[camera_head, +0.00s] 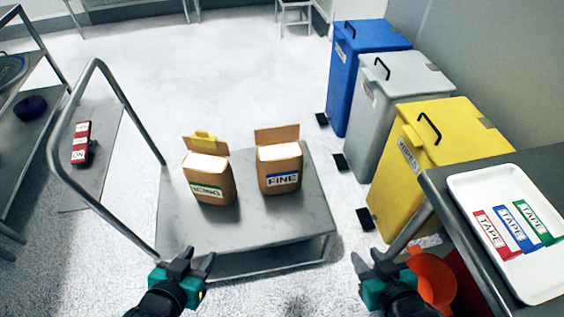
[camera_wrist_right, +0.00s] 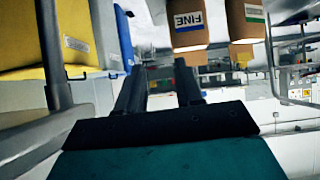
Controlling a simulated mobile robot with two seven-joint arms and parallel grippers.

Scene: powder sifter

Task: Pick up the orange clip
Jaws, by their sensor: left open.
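The clip (camera_head: 203,141), which looks yellow-orange, sits on the raised top flap of the left brown box (camera_head: 212,183). That box has a green-edged label and stands on the grey cart. My left gripper (camera_head: 193,262) is open and empty at the cart's near edge, in front of and below the left box, apart from the clip. My right gripper (camera_head: 383,263) is open and empty to the right of the cart. Its two spread fingers also show in the right wrist view (camera_wrist_right: 160,88).
A second brown box marked FINE (camera_head: 281,172) stands beside it on the cart (camera_head: 255,228). The cart's handle (camera_head: 88,82) rises at left. Blue, grey and yellow bins (camera_head: 440,160) line the right. A tray (camera_head: 470,190) holds tapes; an orange object (camera_head: 432,275) is below.

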